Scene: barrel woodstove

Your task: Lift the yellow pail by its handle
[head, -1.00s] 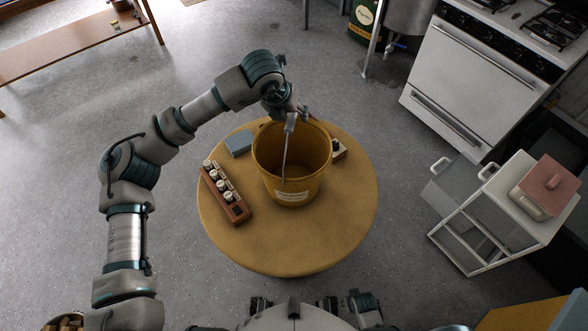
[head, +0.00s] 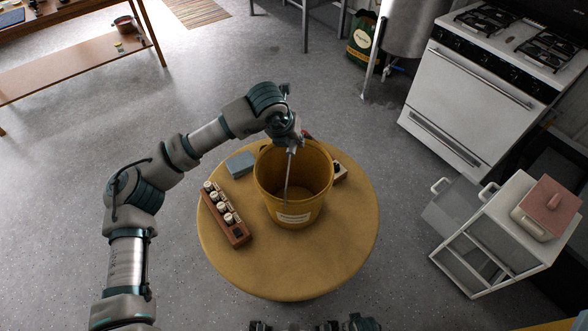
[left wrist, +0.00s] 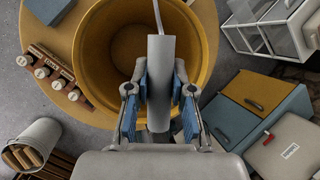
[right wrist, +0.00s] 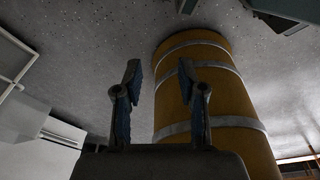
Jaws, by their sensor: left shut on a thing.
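The yellow pail (head: 297,212) stands upright near the middle of the round yellow table (head: 300,270), with its open mouth up. My left gripper (head: 291,145) is above the pail's far rim in the head view. In the left wrist view, its blue-padded fingers (left wrist: 159,105) are shut around the grey grip of the handle (left wrist: 160,65). The thin handle wire (head: 288,172) hangs from the grip across the pail's mouth (left wrist: 130,45). My right gripper (right wrist: 159,75) is open and empty beside a yellow drum with grey bands (right wrist: 205,90).
A brown rack with several white-topped jars (head: 226,215) is left of the pail. A blue box (head: 240,164) and a small wooden box (head: 340,172) sit close by. A white cart (head: 500,225) and stove (head: 470,95) stand right. The table's front is clear.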

